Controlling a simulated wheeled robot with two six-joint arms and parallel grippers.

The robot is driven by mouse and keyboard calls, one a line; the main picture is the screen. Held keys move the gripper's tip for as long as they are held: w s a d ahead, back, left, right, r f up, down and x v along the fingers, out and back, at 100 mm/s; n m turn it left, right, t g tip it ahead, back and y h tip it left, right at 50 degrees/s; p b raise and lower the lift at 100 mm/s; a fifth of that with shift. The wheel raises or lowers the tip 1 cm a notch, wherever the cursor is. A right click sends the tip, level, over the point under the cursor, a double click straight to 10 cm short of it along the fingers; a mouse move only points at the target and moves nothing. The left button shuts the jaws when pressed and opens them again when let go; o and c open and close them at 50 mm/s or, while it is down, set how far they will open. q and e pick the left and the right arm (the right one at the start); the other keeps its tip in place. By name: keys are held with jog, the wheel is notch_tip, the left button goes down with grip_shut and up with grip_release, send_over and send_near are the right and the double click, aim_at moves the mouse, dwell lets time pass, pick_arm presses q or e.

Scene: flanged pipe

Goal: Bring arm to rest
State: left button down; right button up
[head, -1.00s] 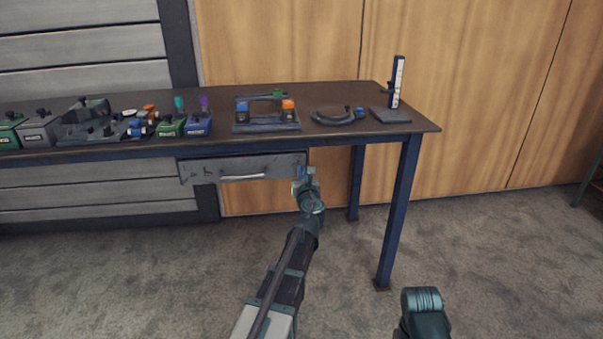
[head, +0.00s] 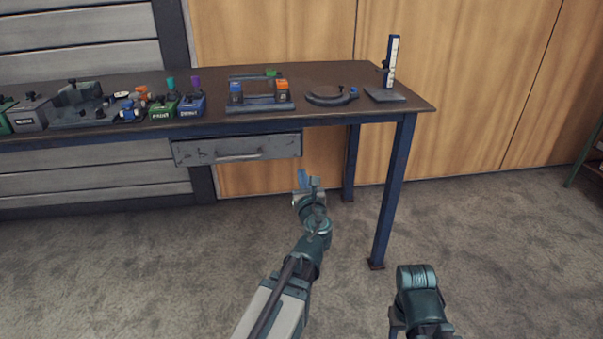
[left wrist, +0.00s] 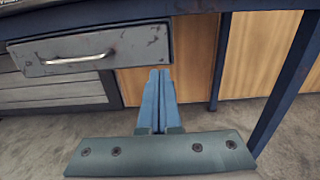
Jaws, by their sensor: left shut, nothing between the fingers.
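My left gripper (head: 308,180) is in front of the workbench, below the level of its top, with nothing held. In the left wrist view its two blue fingers (left wrist: 158,100) are together, shut and empty. The drawer (head: 236,149) under the bench top is shut and lies beyond and to the left of the gripper. It also shows in the left wrist view (left wrist: 90,48), with a pale handle, apart from the fingers. My right arm shows at the lower right of the head view, but its gripper is not in view.
The workbench top (head: 330,75) carries a pipe fixture (head: 260,105), a round clamp-like tool (head: 332,95), an upright gauge (head: 390,65) and several bins and parts at left. A blue bench leg (head: 392,195) stands right of my left gripper. The floor (head: 490,240) is clear at right.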

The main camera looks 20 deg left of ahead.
pick_arm(q)
jog(key=s+d+f+n+g+h, duration=0.1)
jog(key=s+d+f+n+g, duration=0.3)
jog(key=f+n, duration=0.35)
jog(key=s+d+f+n+g+h, duration=0.1)
jog(key=s+d+f+n+g, duration=0.35)
jog(key=n, duration=0.45)
jog(key=s+d+f+n+g+h, duration=0.3)
jog(key=s+d+f+n+g, duration=0.15)
jog(key=s+d, duration=0.35)
jog(key=s+d+f+n+g+h, duration=0.3)
jog(key=s+d+f+n, duration=0.2)
jog(key=s+d, duration=0.25)
notch_tip(320, 180, up, 38)
jog(key=p, duration=3.8)
jog(key=shift+s+a, duration=0.15)
jog(key=shift+a, duration=0.1)
